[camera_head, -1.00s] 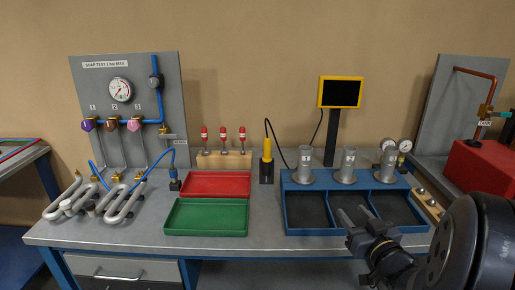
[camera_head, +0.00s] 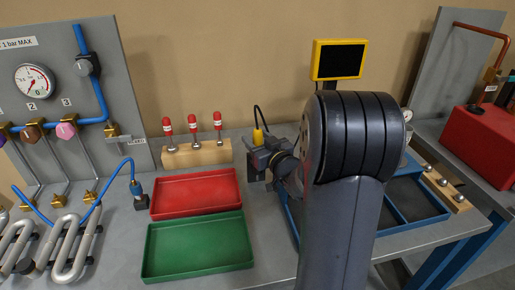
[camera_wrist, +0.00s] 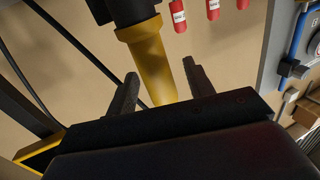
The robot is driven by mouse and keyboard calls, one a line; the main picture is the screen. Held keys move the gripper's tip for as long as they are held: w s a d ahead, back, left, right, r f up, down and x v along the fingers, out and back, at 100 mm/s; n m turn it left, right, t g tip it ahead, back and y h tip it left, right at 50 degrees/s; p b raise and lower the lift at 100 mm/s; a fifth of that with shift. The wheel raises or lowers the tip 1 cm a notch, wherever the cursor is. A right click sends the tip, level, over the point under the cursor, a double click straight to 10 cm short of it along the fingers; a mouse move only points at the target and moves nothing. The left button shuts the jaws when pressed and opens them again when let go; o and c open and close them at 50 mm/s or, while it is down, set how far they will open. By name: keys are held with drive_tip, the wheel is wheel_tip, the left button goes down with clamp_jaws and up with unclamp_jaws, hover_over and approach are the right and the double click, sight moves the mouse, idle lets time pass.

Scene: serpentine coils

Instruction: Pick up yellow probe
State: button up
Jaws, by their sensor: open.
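The yellow probe (camera_head: 258,136) stands upright behind my gripper in the head view, with a black cable rising from it. Its lower part and holder are mostly hidden by my gripper (camera_head: 262,160). In the wrist view the yellow probe (camera_wrist: 150,62) lies in the gap between my gripper's two dark fingers (camera_wrist: 160,72). The fingers are apart, one on each side of it, with a visible gap on the right. Whether the probe is fully between them or just beyond the tips I cannot tell. My gripper holds nothing.
A red tray (camera_head: 196,213) and a green tray (camera_head: 197,269) lie to the left. A wooden block (camera_head: 197,153) with red-topped tools stands behind them. A monitor (camera_head: 338,46) is at the back. My arm hides much of the blue tray (camera_head: 437,219) on the right.

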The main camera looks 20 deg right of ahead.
drive_tip(key=shift+c, duration=0.2)
clamp_jaws()
idle(0.4)
drive_tip(key=shift+r, duration=0.15)
wheel_tip(320, 180, up, 18)
drive_tip(key=p, duration=0.3)
idle(0.5)
drive_tip(key=shift+f+b, duration=2.05)
drive_tip(key=shift+f, duration=1.15)
drive_tip(key=shift+r, duration=0.1)
